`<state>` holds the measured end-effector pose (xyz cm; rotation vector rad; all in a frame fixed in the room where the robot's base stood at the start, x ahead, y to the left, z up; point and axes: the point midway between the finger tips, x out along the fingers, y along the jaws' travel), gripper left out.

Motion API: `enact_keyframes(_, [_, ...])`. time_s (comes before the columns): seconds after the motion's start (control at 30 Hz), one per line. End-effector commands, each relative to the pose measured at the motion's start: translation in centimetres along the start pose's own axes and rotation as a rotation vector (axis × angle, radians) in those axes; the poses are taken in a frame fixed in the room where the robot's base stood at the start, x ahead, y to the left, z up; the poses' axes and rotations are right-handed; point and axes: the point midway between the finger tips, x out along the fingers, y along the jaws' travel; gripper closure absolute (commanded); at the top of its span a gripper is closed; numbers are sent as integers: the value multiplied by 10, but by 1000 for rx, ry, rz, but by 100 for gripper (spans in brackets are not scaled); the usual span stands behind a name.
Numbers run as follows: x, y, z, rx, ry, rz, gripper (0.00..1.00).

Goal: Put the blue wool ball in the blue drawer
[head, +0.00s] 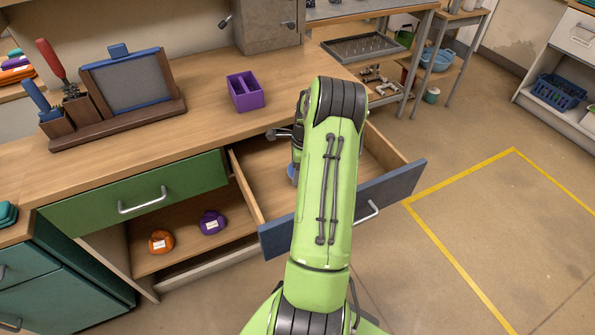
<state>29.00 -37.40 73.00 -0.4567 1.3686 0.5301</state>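The blue drawer (390,193) is pulled open under the worktop, with a blue-grey front and a silver handle. My green arm reaches across its middle and hides much of its inside. A small blue patch, probably the blue wool ball (291,172), shows at the left edge of my arm, over the drawer's inside. Most of it is hidden, and I cannot tell whether it is held or rests on the drawer floor. My gripper (294,150) is mostly hidden behind the arm, above the drawer. Its fingers cannot be made out.
A shut green drawer (135,194) is to the left. An orange ball (161,242) and a purple ball (212,222) sit on the shelf below it. A purple box (245,92) and a wooden organiser (120,120) stand on the worktop. The floor at right is clear.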

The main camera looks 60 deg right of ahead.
Motion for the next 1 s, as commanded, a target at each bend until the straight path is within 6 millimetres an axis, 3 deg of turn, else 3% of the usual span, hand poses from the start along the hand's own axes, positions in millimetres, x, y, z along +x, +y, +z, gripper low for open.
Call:
enact_keyframes(0.2, [2,0,0,0,0,1,64])
enact_keyframes(0.23, [1,0,0,0,0,0,32])
enact_keyframes(0.4, [1,0,0,-1,0,1,9])
enact_keyframes(0.63, [0,0,0,-1,0,0,9])
enact_keyframes(0.73, [-9,0,1,-1,0,-1,9])
enact_keyframes(1.0, [-80,-1,1,-1,0,-4,9])
